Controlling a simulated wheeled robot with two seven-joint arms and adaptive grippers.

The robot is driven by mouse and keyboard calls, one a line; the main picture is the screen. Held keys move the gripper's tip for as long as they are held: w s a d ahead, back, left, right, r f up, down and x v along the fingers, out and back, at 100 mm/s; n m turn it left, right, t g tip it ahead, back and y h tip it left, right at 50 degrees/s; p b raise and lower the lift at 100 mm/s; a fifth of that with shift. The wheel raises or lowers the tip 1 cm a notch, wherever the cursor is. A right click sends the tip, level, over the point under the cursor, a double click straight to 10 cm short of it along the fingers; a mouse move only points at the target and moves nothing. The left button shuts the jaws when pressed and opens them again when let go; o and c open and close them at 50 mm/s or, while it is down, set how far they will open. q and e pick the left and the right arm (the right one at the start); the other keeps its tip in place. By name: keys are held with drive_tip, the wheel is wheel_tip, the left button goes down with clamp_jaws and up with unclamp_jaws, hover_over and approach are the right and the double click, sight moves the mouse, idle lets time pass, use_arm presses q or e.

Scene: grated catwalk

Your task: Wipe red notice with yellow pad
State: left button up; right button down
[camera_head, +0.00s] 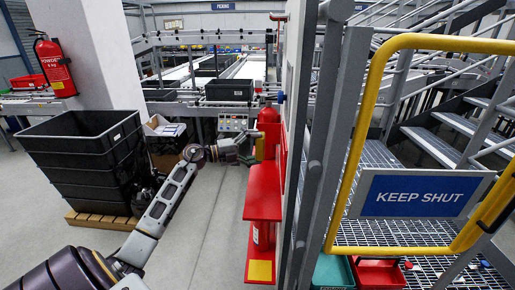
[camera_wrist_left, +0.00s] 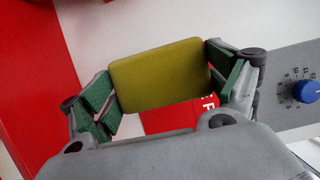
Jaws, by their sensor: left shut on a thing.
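My left gripper (camera_head: 250,156) is shut on the yellow pad (camera_head: 259,148), beside the red post at the middle of the head view. In the left wrist view the pad (camera_wrist_left: 160,74) sits between the green-lined fingers of the gripper (camera_wrist_left: 163,88), its broad face showing. A red notice (camera_wrist_left: 170,118) with white letters shows behind and below the pad, which hides much of it. In the head view a red strip at the panel edge (camera_head: 283,158) seems to be the notice, seen nearly edge-on. I cannot tell whether pad and notice touch. My right gripper is in neither view.
A red stand (camera_head: 262,200) rises just beside the gripper. A grey panel with a blue dial (camera_wrist_left: 305,91) is right in the wrist view. Stacked black crates (camera_head: 85,155) stand left. A yellow-railed gate (camera_head: 345,150) with a "KEEP SHUT" sign (camera_head: 420,196) is right.

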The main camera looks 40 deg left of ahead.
use_arm(q)
drive_tip(key=shift+a, duration=0.1)
drive_tip(key=shift+s+a, duration=0.4)
drive_tip(key=shift+a, duration=0.2)
drive_tip(key=shift+s+a, duration=0.4)
drive_tip(key=shift+a, duration=0.2)
drive_tip(key=shift+d, duration=0.1)
